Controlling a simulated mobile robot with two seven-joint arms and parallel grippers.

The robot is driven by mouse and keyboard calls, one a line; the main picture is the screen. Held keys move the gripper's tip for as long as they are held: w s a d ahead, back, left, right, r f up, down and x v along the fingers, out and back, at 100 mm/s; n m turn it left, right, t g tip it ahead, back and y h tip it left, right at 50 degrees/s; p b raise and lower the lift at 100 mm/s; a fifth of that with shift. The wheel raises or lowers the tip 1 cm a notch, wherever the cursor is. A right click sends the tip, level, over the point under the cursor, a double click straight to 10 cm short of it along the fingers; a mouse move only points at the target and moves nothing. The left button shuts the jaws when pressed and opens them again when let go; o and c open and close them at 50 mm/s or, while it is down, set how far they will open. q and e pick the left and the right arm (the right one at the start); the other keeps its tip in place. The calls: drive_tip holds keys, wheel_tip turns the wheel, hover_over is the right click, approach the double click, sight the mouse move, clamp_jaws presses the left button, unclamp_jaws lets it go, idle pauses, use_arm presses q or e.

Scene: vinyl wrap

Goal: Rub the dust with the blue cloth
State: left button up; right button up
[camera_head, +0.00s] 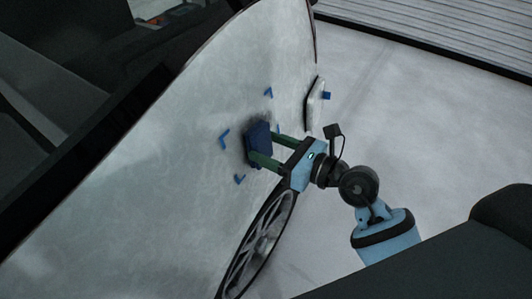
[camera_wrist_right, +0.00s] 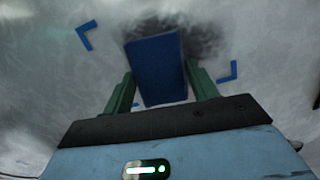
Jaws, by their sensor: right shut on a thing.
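The blue cloth (camera_head: 259,143) is a dark blue block-like pad held at the pale car panel (camera_head: 190,120) in the head view. It also shows in the right wrist view (camera_wrist_right: 158,68). My right gripper (camera_head: 262,147) is shut on the cloth, with a green finger on each side (camera_wrist_right: 160,85). The cloth looks to be against the panel, but firm contact cannot be told. A dark dust smudge (camera_wrist_right: 205,40) shows on the panel beside and above the cloth in the wrist view. Blue corner marks (camera_head: 224,139) surround this area. My left gripper is not in view.
A wheel (camera_head: 262,240) sits below the panel, close to my right gripper. A white flat piece with a blue tab (camera_head: 315,104) stands out from the panel's right part. Pale open floor (camera_head: 420,130) lies to the right, with a slatted wall (camera_head: 450,35) behind.

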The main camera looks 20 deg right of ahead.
drive_tip(key=shift+w+d, duration=0.25)
drive_tip(key=shift+d, duration=0.1)
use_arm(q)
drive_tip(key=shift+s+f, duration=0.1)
use_arm(e)
drive_tip(key=shift+w, duration=0.1)
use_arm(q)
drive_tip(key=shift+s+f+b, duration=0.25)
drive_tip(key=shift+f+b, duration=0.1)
use_arm(e)
drive_tip(key=shift+w+d, duration=1.25)
drive_tip(key=shift+d, duration=0.2)
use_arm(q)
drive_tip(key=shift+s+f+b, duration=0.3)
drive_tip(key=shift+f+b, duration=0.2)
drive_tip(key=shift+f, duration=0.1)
use_arm(e)
drive_tip(key=shift+w+d, duration=1.3)
drive_tip(key=shift+d, duration=0.3)
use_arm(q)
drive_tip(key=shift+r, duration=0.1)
use_arm(e)
drive_tip(key=shift+w+a+r+p, duration=0.15)
drive_tip(key=shift+r+p, duration=0.65)
drive_tip(key=shift+r, duration=0.1)
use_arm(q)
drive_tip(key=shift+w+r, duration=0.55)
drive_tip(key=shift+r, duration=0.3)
use_arm(e)
drive_tip(key=shift+f, duration=0.1)
